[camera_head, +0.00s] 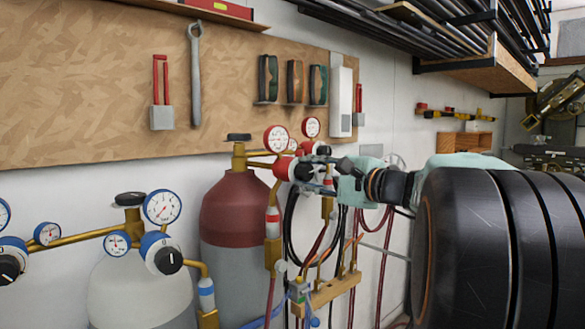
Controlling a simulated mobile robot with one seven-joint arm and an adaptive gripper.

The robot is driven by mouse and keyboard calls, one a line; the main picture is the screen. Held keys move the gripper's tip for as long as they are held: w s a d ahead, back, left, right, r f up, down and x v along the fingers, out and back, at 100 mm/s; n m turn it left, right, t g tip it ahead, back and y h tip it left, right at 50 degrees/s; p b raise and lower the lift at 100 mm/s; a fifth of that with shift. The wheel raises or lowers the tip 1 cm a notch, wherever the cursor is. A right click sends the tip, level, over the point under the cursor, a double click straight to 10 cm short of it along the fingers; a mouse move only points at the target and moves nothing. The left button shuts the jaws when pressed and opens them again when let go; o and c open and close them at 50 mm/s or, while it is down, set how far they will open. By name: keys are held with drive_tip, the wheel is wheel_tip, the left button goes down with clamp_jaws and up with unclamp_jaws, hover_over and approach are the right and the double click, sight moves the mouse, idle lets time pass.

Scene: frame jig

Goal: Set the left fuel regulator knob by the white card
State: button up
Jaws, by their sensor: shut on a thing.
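The left fuel regulator stands on the dark red and grey cylinder (235,210), with a red-rimmed gauge (277,139) and a red body (283,168). Its black knob (303,171) faces right, toward my gripper (313,174). My gripper reaches in from the right and is shut on this knob. The fingers cover part of the knob, so its pointer and markings cannot be read. A second red regulator (308,147) with its own gauge (312,127) sits just behind and to the right. I cannot make out a white card for certain.
A white cylinder (140,290) with blue regulators stands at the left. Hoses and a wooden hose rack (328,292) hang below my gripper. A tool board (90,80) holds a wrench (196,75). A white box (341,100) is at its right end.

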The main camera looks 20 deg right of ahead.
drive_tip(key=shift+m+p, duration=0.8)
drive_tip(key=shift+m, duration=0.8)
drive_tip(key=o, duration=1.2)
drive_tip(key=shift+c, duration=0.2)
drive_tip(key=v, duration=1.2)
